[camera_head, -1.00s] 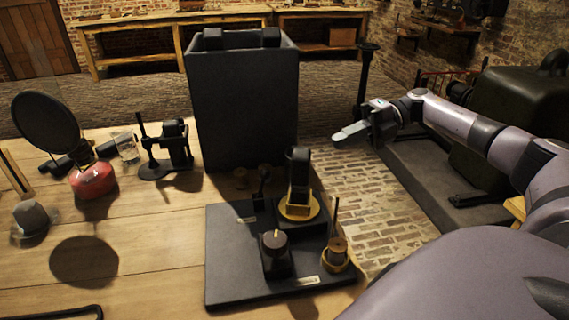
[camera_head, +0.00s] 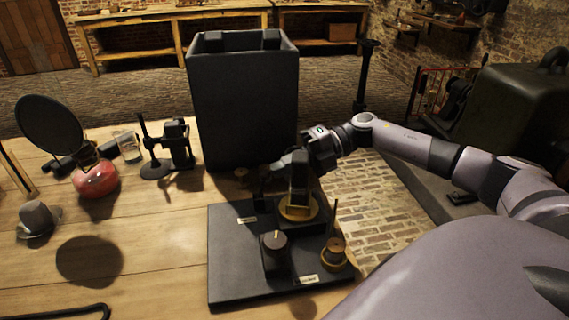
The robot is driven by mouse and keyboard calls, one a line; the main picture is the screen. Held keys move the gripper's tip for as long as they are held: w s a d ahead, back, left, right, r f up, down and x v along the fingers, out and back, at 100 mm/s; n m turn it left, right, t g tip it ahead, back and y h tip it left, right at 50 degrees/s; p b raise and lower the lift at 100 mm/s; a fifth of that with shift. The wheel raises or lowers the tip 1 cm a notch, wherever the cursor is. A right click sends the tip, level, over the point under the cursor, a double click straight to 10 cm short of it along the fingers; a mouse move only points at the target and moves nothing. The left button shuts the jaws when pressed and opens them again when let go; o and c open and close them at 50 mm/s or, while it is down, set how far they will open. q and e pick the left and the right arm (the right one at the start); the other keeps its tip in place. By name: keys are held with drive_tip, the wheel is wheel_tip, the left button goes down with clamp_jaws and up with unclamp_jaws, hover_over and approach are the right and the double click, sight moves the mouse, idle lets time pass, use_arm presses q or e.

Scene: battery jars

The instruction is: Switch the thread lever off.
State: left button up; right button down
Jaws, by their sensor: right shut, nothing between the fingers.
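A dark board (camera_head: 235,270) lies on the near part of the wooden table and carries several controls. A small black upright lever (camera_head: 259,187) stands at its back edge, near a small label (camera_head: 247,219); the label is too small to read, so I cannot be sure that it is the thread lever. My right gripper (camera_head: 283,164) is shut and empty, just above and right of this lever, behind the black upright block on a brass disc (camera_head: 298,211). That block partly hides the fingers. I cannot tell whether they touch the lever. My left gripper is out of view.
A dial knob (camera_head: 275,243) and a brass post (camera_head: 335,249) stand on the board's front. A tall dark box (camera_head: 240,105) stands behind it.

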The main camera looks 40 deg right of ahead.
idle(0.3)
drive_tip(key=a, duration=0.1)
drive_tip(key=w+a+r+p, duration=0.1)
drive_tip(key=a+r+p, duration=0.1)
drive_tip(key=shift+w, duration=0.25)
drive_tip(key=shift+w+a+f, duration=0.1)
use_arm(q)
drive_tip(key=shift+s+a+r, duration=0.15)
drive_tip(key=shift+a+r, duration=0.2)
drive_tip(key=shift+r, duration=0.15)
